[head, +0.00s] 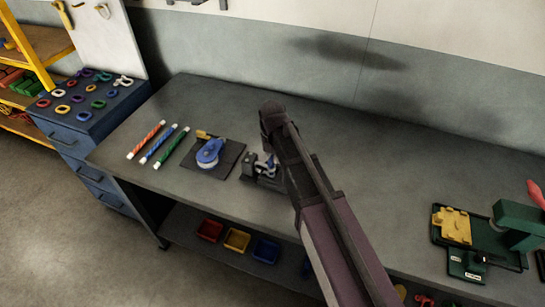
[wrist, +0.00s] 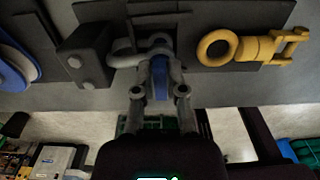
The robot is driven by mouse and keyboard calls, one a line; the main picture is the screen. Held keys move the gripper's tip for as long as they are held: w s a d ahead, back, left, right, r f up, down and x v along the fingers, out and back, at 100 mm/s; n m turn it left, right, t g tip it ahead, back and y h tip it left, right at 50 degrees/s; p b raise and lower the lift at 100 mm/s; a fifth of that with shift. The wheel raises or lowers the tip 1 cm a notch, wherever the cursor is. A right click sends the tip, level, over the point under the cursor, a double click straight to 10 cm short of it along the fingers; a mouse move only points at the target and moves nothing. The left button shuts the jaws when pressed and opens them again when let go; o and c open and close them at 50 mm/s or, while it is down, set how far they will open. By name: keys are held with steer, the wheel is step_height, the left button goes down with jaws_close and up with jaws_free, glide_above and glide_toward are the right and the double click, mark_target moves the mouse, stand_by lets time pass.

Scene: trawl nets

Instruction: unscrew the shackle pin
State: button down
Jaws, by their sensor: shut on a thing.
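A grey shackle (wrist: 122,58) is held at a dark block-like fixture (wrist: 84,55) on the bench, seen close up in the wrist view. In the head view the fixture (head: 262,178) stands right of the blue pulley block, partly hidden by my arm. My gripper (wrist: 160,52) reaches the shackle from above, and its two fingers are closed at the shackle's right end, where the shackle pin sits. A blue part (wrist: 160,78) shows between the fingers. The pin itself is mostly hidden by the fingertips, so I cannot see how far it is threaded.
A yellow swivel fitting (wrist: 255,47) lies just right of the fingers. A blue pulley block (head: 210,152) on a dark plate and several striped rods (head: 163,143) lie to the left. A green device (head: 520,222) stands at the far right. The bench (head: 400,160) between is clear.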

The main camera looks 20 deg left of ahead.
steer(key=n, duration=0.5)
steer(key=shift+s+a+n, duration=0.2)
steer(key=shift+n, duration=0.2)
steer(key=c, duration=0.7)
jaws_free()
steer(key=shift+a, duration=0.1)
steer(key=shift+w+r, duration=0.1)
